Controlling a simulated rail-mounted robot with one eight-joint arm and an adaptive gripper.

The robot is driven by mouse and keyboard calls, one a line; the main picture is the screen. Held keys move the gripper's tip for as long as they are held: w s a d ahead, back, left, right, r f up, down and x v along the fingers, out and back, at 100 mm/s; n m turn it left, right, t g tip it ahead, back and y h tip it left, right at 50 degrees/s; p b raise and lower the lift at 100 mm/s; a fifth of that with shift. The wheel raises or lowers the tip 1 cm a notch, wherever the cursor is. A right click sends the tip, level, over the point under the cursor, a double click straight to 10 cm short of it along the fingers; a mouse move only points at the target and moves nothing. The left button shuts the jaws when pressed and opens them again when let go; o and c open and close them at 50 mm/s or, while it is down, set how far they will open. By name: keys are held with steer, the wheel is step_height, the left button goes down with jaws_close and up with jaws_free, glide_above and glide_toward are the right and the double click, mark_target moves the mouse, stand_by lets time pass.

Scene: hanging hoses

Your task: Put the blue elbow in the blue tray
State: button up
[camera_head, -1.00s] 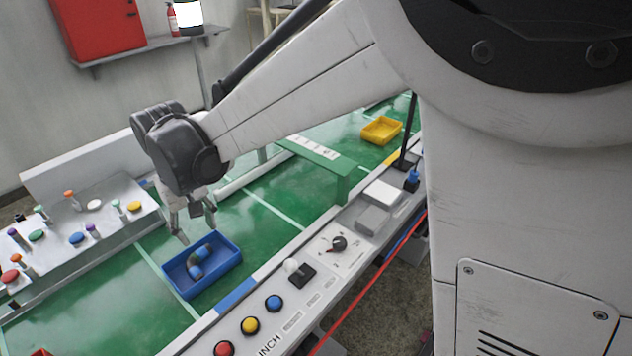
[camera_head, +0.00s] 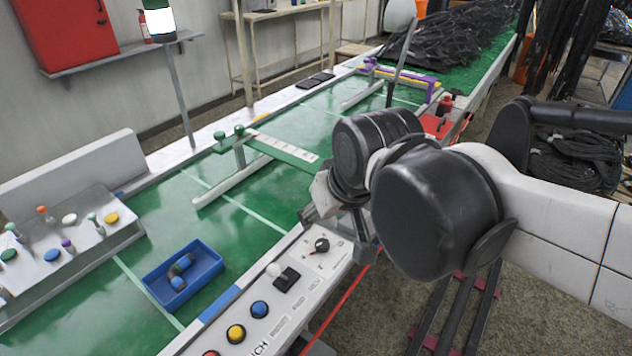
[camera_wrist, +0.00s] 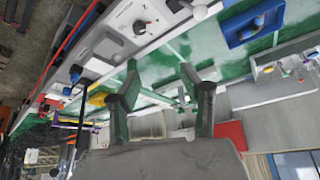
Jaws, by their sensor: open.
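The blue elbow (camera_head: 178,283), blue at its ends with a greyish-brown middle, lies inside the blue tray (camera_head: 202,284) on the green table at the lower left of the head view. In the wrist view the elbow (camera_wrist: 257,22) shows small inside the blue tray (camera_wrist: 232,36) at the upper right. My gripper (camera_wrist: 160,78) is open and empty, with nothing between its two fingers. In the head view it is to the right of the tray, well clear of it, over the front side of the table, partly hidden by my wrist.
A control panel with coloured buttons (camera_head: 259,309) and a dark knob (camera_head: 321,245) runs along the table's near edge. A grey button console (camera_head: 70,240) stands left of the tray. A green raised bridge (camera_head: 285,149) stands beyond. Black hoses (camera_head: 450,40) lie at the far end.

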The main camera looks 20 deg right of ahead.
steer(key=shift+m+t+h, duration=0.3)
steer(key=shift+m+t, duration=0.2)
steer(key=shift+t, duration=0.1)
steer(key=s+d, duration=0.2)
steer(key=s+d+f, duration=0.1)
steer(key=shift+s+d+f, duration=0.1)
steer(key=shift+s+d, duration=0.25)
steer(key=shift+d, duration=0.05)
